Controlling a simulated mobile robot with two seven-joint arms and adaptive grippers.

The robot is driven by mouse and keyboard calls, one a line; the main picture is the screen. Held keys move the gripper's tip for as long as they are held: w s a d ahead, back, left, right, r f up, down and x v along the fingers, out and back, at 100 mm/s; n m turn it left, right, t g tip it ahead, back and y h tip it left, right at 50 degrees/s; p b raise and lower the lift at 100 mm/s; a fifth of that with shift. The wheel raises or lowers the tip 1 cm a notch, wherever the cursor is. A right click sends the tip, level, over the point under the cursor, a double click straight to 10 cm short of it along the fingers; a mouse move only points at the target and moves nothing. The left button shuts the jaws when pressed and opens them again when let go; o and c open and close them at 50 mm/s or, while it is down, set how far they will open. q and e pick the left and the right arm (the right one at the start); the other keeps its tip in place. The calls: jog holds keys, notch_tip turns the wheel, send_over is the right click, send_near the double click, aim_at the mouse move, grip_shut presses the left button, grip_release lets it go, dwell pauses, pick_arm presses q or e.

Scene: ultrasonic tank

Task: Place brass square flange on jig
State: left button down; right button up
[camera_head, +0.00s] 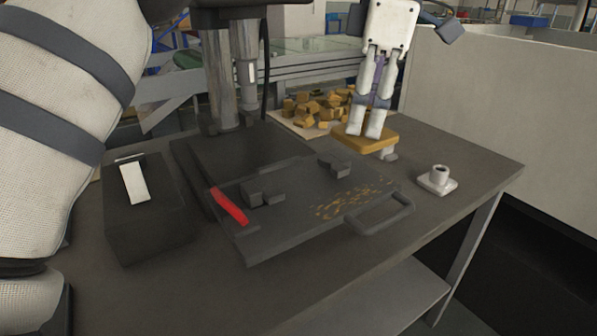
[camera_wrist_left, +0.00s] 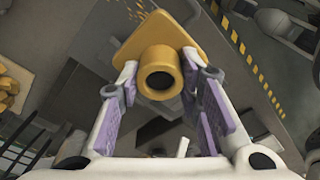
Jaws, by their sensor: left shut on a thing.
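The brass square flange (camera_head: 362,142) is a yellow square plate, above the back right of the table. My left gripper (camera_head: 376,130) points down with its fingers at the plate's upper side. In the left wrist view, the flange (camera_wrist_left: 159,45) has a round hollow hub, and the purple-padded fingers (camera_wrist_left: 159,82) are shut around that hub. The jig appears to be the dark plate (camera_head: 285,235) with a handle, small dark blocks and a red strip. It lies in front of and to the left of the flange, apart from it. My right gripper is not in view.
A white square piece with a round hub (camera_head: 437,179) stands at the table's right. Brass blocks (camera_head: 315,105) are heaped at the back. A dark box (camera_head: 145,215) with a white label stands at left. A machine's metal columns (camera_head: 220,75) rise behind the dark plate.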

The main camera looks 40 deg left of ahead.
pick_arm(q)
jog(key=a+f, duration=0.2)
jog(key=a, duration=0.1)
jog(key=s+a+f, duration=0.1)
jog(key=a+f, duration=0.4)
jog(key=shift+s+a, duration=0.35)
jog(key=shift+a+f, duration=0.15)
jog(key=shift+f, duration=0.8)
jog(key=shift+a+f, duration=0.1)
jog(key=shift+f, duration=0.8)
jog(key=shift+s+f, duration=0.1)
jog(key=c, duration=1.2)
grip_release()
jog(key=shift+f, duration=0.1)
jog(key=shift+o, duration=0.2)
notch_tip(320, 180, up, 12)
jog(key=d, duration=0.1)
jog(key=shift+w+d, duration=0.2)
jog(key=shift+w, duration=0.1)
